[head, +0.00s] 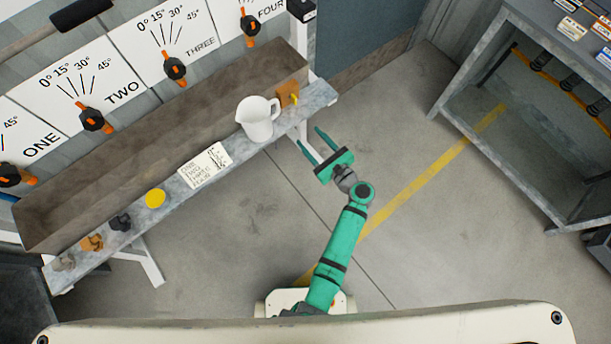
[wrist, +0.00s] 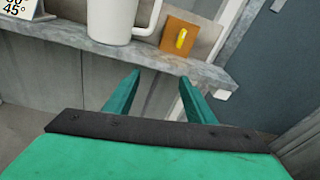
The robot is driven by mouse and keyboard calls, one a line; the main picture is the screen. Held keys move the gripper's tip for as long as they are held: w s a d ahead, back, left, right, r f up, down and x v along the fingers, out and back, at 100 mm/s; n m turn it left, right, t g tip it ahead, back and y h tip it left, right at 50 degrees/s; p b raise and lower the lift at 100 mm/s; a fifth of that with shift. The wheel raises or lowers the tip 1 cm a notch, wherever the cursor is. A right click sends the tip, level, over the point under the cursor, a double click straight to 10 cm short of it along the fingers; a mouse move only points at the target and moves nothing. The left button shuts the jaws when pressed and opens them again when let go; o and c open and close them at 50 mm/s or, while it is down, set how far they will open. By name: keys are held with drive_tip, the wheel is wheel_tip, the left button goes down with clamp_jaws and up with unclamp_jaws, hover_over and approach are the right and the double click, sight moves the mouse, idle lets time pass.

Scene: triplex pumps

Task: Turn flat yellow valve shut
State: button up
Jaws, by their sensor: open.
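A small yellow handle (head: 294,99) sits on a square orange-brown plate (head: 286,92) at the right part of the grey shelf (head: 318,95). In the wrist view the yellow handle (wrist: 182,39) stands near upright, slightly tilted, on the orange-brown plate (wrist: 173,31). A round yellow disc (head: 155,198) lies further left on the shelf. I cannot tell for sure which one is the flat yellow valve. My gripper (head: 309,136) is open and empty, in front of the shelf and apart from the plate. In the wrist view its fingers (wrist: 160,76) point towards the shelf edge below the handle.
A white jug (head: 257,122) stands just left of the plate. A written card (head: 205,165) and several small knobs lie further left. Behind is a long brown trough (head: 160,160) under numbered angle panels. A workbench (head: 500,40) stands right; the floor between is clear.

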drive_tip(key=s+a+f+n+g+h, duration=0.1)
drive_tip(key=s+f+n+h, duration=0.2)
drive_tip(key=s, duration=0.4)
drive_tip(key=s+a+f+n+g+h, duration=0.1)
drive_tip(key=s+f+n, duration=0.3)
drive_tip(key=s, duration=0.4)
drive_tip(key=shift+s+a+f+h, duration=0.3)
drive_tip(key=shift+a+f+h, duration=0.1)
drive_tip(key=shift+f+h, duration=0.45)
drive_tip(key=s+r+n+h, duration=0.2)
drive_tip(key=s+n, duration=0.2)
drive_tip(key=s, duration=0.4)
drive_tip(key=s+r+n+t, duration=0.1)
drive_tip(key=s+r+n, duration=0.3)
drive_tip(key=r, duration=0.4)
drive_tip(key=s+a+r+n+t+h, duration=0.1)
drive_tip(key=s+r+n, duration=0.3)
drive_tip(key=r+n, duration=0.3)
drive_tip(key=s+r+n+t, duration=0.1)
drive_tip(key=s+r+n, duration=0.3)
drive_tip(key=r, duration=0.4)
drive_tip(key=shift+s+a+r+n+t, duration=0.3)
drive_tip(key=shift+s+r+n, duration=0.05)
drive_tip(key=shift+n, duration=0.45)
